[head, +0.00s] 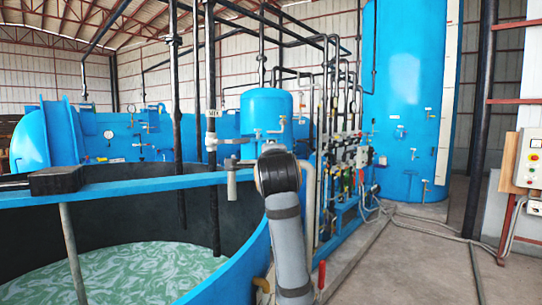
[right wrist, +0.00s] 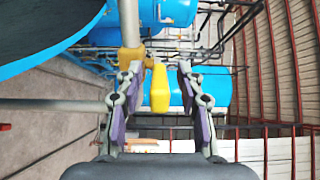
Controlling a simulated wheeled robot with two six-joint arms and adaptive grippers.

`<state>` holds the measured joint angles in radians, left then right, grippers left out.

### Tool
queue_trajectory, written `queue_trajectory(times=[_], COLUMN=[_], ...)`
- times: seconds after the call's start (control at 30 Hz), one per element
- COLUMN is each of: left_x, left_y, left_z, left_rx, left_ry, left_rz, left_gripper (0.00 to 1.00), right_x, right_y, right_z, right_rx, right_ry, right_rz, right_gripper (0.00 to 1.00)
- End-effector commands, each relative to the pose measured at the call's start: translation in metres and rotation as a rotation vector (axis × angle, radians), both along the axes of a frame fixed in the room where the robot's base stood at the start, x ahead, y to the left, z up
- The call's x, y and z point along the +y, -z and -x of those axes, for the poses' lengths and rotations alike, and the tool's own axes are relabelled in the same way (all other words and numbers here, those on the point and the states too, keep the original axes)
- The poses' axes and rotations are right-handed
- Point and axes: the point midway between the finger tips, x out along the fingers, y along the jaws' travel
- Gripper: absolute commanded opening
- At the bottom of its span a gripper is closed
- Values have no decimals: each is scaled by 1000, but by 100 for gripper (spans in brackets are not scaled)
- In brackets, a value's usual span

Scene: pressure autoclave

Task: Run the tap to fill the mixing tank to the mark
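The mixing tank (head: 160,181) is a large open blue vessel at the left of the head view, with pale green, swirled liquid (head: 140,272) low inside. I cannot make out a level mark. A pale spout (head: 232,186) hangs by the tank's rim; no stream shows below it. In the right wrist view a yellow handle (right wrist: 160,88) stands beside a tan pipe (right wrist: 130,58). My right gripper (right wrist: 157,82) is open, with a finger on each side of the handle and gaps showing. In the head view my right arm hides this gripper and handle. My left gripper is out of view.
A dark block (head: 55,180) sits on the tank's blue cross beam, with a grey rod (head: 73,255) below. Black vertical pipes (head: 212,190) reach into the tank. Pipework and valves (head: 350,155) crowd the area right of my arm.

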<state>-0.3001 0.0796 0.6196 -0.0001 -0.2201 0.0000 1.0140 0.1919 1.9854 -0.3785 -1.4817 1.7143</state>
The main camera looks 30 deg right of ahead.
Motion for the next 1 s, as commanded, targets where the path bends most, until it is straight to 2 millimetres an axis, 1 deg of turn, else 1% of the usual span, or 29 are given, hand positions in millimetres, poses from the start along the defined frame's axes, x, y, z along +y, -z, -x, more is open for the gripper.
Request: queue_trajectory(times=[0.07,0.17,0.27,0.4,0.5,0.6,0.73,1.0], left_x=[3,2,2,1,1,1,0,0], left_y=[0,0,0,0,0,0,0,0], left_z=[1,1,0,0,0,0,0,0], left_rx=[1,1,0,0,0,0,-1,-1], left_ry=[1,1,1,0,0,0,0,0], left_rz=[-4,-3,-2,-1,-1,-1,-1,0], left_gripper=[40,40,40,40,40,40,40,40], right_x=[1,7,18,39,50,57,61,62], right_y=[0,0,0,0,1,0,0,1], right_z=[1,9,28,59,79,90,99,102], right_rx=[0,-3,-3,-5,-4,-4,-1,1], right_ry=[0,-4,-5,-9,-8,-6,-3,1], right_rz=[0,-1,-4,-6,-8,-3,-2,0], right_gripper=[38,38,38,38,38,38,38,38])
